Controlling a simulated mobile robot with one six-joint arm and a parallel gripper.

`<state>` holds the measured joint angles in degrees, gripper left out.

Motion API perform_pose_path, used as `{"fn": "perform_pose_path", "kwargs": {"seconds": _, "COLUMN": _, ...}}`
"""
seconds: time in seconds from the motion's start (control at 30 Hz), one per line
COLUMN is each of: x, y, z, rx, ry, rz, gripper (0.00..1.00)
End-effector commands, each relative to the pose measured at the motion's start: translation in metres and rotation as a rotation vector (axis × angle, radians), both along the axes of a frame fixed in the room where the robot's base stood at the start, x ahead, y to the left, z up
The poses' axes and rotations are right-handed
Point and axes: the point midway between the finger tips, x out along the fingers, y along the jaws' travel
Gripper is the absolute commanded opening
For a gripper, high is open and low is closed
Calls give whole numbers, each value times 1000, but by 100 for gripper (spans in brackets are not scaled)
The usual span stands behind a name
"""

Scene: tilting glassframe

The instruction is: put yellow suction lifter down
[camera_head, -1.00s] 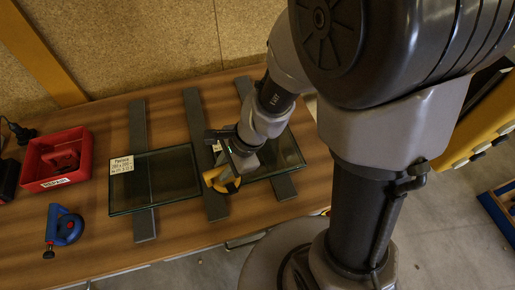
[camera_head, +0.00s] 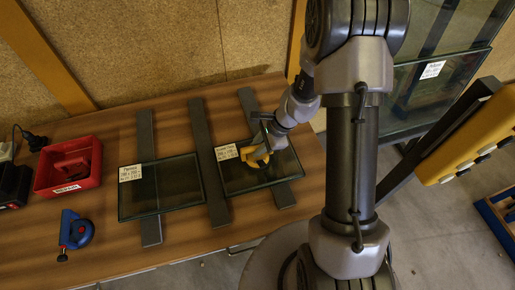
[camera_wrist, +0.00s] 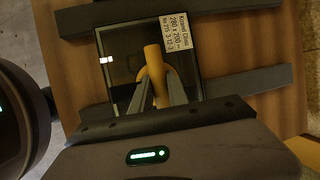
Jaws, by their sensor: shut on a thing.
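The yellow suction lifter (camera_head: 254,155) is at the right glass pane (camera_head: 262,178) in the head view. In the wrist view the yellow lifter (camera_wrist: 154,67) stands between my fingers, over the dark pane (camera_wrist: 118,45) with its white label. My gripper (camera_head: 268,138) is shut on the lifter; its two fingers also show in the wrist view (camera_wrist: 157,92). Whether the lifter's pad touches the glass is hidden. A second glass pane (camera_head: 160,190) with a label lies to the left on the grey bars.
Grey bars (camera_head: 210,165) lie across the wooden table (camera_head: 110,235). A red bin (camera_head: 68,167) and a blue suction lifter (camera_head: 74,232) are at the left. A larger glass pane stands upright behind at right (camera_head: 432,95), near a yellow padded frame (camera_head: 470,135).

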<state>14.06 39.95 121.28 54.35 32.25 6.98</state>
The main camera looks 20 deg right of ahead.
Motion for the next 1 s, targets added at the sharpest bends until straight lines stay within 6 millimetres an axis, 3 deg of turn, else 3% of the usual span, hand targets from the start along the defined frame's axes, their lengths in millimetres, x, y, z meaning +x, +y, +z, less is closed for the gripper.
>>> {"fn": "perform_pose_path", "kwargs": {"seconds": 0.03, "x": 0, "y": 0, "z": -10, "rx": 0, "ry": -1, "rz": 0, "gripper": 0}}
{"fn": "perform_pose_path", "kwargs": {"seconds": 0.27, "x": 0, "y": 0, "z": -8, "rx": 0, "ry": -1, "rz": 0, "gripper": 0}}
{"fn": "perform_pose_path", "kwargs": {"seconds": 0.3, "x": 0, "y": 0, "z": -8, "rx": 0, "ry": -1, "rz": 0, "gripper": 26}}
{"fn": "perform_pose_path", "kwargs": {"seconds": 0.4, "x": 0, "y": 0, "z": -8, "rx": 0, "ry": -1, "rz": 0, "gripper": 42}}
{"fn": "perform_pose_path", "kwargs": {"seconds": 0.7, "x": 0, "y": 0, "z": -5, "rx": 0, "ry": -2, "rz": -1, "gripper": 42}}
{"fn": "perform_pose_path", "kwargs": {"seconds": 0.77, "x": -1, "y": -3, "z": 3, "rx": 0, "ry": -3, "rz": -1, "gripper": 42}}
{"fn": "perform_pose_path", "kwargs": {"seconds": 1.0, "x": -12, "y": -28, "z": 66, "rx": -2, "ry": -5, "rz": -2, "gripper": 42}}
